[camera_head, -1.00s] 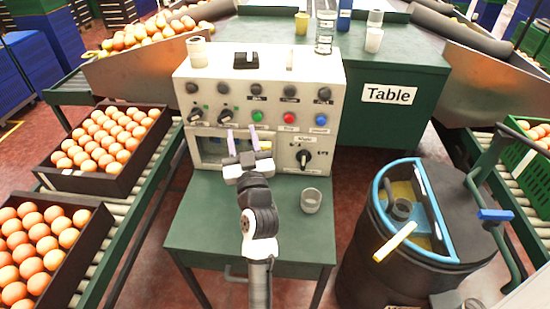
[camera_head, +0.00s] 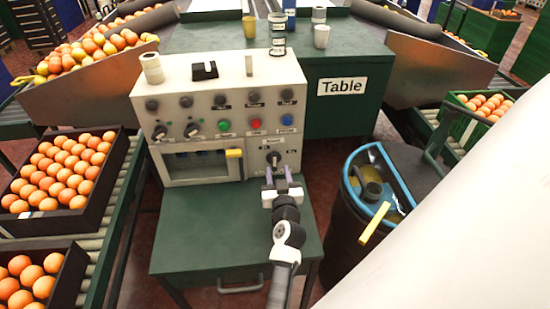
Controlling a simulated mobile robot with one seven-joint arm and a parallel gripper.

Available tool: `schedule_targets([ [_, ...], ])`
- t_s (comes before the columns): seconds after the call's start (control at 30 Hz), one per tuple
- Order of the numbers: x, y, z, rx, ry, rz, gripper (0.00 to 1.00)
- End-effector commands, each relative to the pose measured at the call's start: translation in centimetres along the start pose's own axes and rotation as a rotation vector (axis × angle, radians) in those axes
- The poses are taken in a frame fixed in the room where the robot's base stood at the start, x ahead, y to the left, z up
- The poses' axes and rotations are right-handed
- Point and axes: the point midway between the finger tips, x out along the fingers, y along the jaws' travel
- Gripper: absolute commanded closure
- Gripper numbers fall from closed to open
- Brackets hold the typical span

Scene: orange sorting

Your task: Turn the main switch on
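The main switch is a black rotary knob (camera_head: 273,158) on the lower right of the white control panel (camera_head: 225,101), beside the small windowed compartment. My gripper (camera_head: 278,174) is just below and in front of the knob in the head view, with its two purple fingers apart and nothing seen between them. The knob shows just above the fingertips. I cannot tell whether the fingers touch it, nor read its exact setting.
The panel stands on a green table (camera_head: 200,230). Green, red and blue buttons and more knobs sit above the switch. A dark barrel (camera_head: 345,220) stands to the right. A large white shape covers the lower right. Orange trays (camera_head: 65,180) are at left.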

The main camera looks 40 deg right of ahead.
Motion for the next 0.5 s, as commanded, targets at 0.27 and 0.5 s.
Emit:
schedule_targets([
  [0.27,4.5,0.0,-0.2,0.000,0.000,-0.001,0.62],
  [0.5,5.7,-0.1,0.0,0.000,0.001,-0.001,0.62],
])
